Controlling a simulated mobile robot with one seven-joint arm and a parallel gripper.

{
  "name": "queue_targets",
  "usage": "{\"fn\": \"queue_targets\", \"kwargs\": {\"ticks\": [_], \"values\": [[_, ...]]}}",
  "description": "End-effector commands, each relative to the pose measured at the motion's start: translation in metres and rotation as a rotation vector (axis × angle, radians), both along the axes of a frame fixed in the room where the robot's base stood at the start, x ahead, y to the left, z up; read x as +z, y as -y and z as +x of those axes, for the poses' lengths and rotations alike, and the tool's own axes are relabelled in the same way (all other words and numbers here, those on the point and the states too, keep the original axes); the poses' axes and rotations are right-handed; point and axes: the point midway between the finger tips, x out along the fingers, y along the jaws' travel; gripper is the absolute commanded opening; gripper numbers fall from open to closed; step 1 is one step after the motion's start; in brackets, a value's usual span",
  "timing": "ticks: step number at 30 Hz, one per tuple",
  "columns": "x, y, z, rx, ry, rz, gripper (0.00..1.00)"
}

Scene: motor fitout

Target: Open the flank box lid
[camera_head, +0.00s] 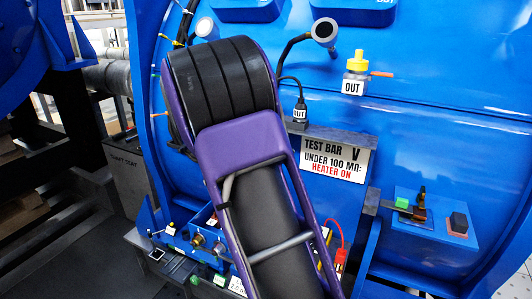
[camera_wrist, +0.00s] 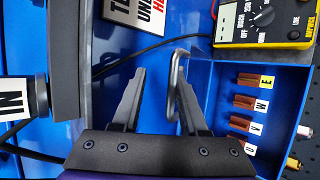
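My gripper (camera_wrist: 160,78) is open in the wrist view, with two dark fingers spread apart. A bent grey metal handle (camera_wrist: 177,62) stands by the right finger, partly hidden behind it. I cannot tell whether it touches. The handle is beside a blue box (camera_wrist: 203,75), where brown terminals labelled E, W, V and U (camera_wrist: 250,103) show. I cannot tell which surface is the lid. In the head view my purple and black arm hides the gripper; part of a blue box with terminals (camera_head: 205,240) shows left of the arm.
A yellow meter (camera_wrist: 262,22) is at the top right of the wrist view. In the head view, the test bar sign (camera_head: 335,158) and a blue panel box with green and black parts (camera_head: 432,225) are right of my arm. A dark cable (camera_wrist: 125,62) runs behind the fingers.

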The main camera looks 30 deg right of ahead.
Motion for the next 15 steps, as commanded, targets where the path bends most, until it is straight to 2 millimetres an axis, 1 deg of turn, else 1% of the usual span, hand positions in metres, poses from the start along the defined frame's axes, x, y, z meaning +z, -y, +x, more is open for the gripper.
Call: {"fn": "queue_targets", "kwargs": {"ticks": [5,8,15], "values": [[0.005,-0.005,0.0,0.001,0.003,-0.001,0.42],[0.015,-0.016,-0.001,0.003,0.005,0.0,0.42],[0.05,-0.06,-0.007,0.004,0.005,0.001,0.42]]}}
